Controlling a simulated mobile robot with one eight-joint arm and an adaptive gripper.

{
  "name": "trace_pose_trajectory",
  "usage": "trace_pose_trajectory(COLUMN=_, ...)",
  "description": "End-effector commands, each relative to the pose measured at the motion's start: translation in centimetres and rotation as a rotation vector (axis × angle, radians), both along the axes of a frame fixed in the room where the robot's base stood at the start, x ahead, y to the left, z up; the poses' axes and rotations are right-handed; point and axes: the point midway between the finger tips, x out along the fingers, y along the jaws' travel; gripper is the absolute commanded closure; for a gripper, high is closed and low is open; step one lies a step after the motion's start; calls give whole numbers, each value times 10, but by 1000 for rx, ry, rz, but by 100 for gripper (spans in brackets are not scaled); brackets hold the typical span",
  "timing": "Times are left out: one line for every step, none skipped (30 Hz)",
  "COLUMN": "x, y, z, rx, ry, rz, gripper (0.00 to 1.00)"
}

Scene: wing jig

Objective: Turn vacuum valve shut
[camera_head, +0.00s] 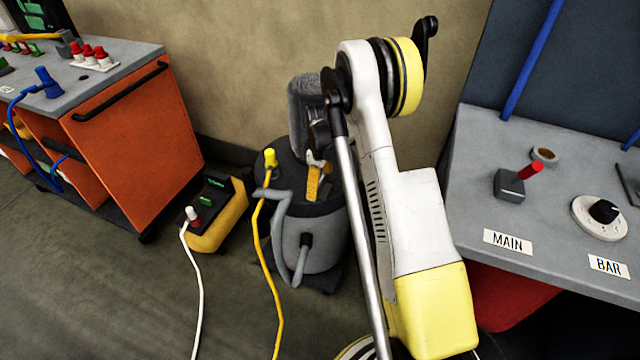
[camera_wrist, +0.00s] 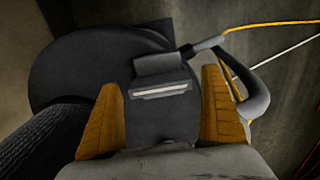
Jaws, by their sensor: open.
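A grey block with a red lever (camera_head: 530,172) stands on the right bench beside the label MAIN; the lever tilts up to the right. No part in view is labelled as a vacuum valve. My gripper (camera_head: 315,180) is over the dark top of a grey vacuum cleaner (camera_head: 318,240), away from the red lever. In the wrist view my gripper (camera_wrist: 160,82) has its two orange fingers apart, with a dark raised block (camera_wrist: 162,72) with a pale slot visible between them. Nothing is held. I cannot tell whether the fingers touch the block.
A dial (camera_head: 600,214) stands beside the label BAR. A yellow power box (camera_head: 218,214) sits on the floor left of the vacuum cleaner. A yellow cable (camera_head: 260,250) and a white cable (camera_head: 200,290) cross the floor. An orange cart (camera_head: 135,140) stands at the left.

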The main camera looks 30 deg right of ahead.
Motion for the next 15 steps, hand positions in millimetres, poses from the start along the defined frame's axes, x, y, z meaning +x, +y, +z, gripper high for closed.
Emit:
trace_pose_trajectory(x=0, y=0, z=0, rx=0, ry=0, rz=0, gripper=6)
trace_pose_trajectory(x=0, y=0, z=0, rx=0, ry=0, rz=0, gripper=15)
trace_pose_trajectory(x=0, y=0, z=0, rx=0, ry=0, rz=0, gripper=27)
trace_pose_trajectory(x=0, y=0, z=0, rx=0, ry=0, rz=0, gripper=37)
trace_pose_trajectory(x=0, y=0, z=0, rx=0, ry=0, rz=0, gripper=46)
trace_pose_trajectory(x=0, y=0, z=0, rx=0, ry=0, rz=0, gripper=58)
trace_pose_trajectory(x=0, y=0, z=0, rx=0, ry=0, rz=0, gripper=60)
trace_pose_trajectory(x=0, y=0, z=0, rx=0, ry=0, rz=0, gripper=60)
trace_pose_trajectory(x=0, y=0, z=0, rx=0, ry=0, rz=0, gripper=60)
trace_pose_trajectory(x=0, y=0, z=1, rx=0, ry=0, rz=0, gripper=60)
trace_pose_trajectory(x=0, y=0, z=1, rx=0, ry=0, rz=-1, gripper=60)
trace_pose_trajectory(x=0, y=0, z=1, rx=0, ry=0, rz=-2, gripper=60)
trace_pose_trajectory(x=0, y=0, z=1, rx=0, ry=0, rz=-4, gripper=60)
trace_pose_trajectory(x=0, y=0, z=1, rx=0, ry=0, rz=-7, gripper=60)
trace_pose_trajectory(x=0, y=0, z=1, rx=0, ry=0, rz=-13, gripper=60)
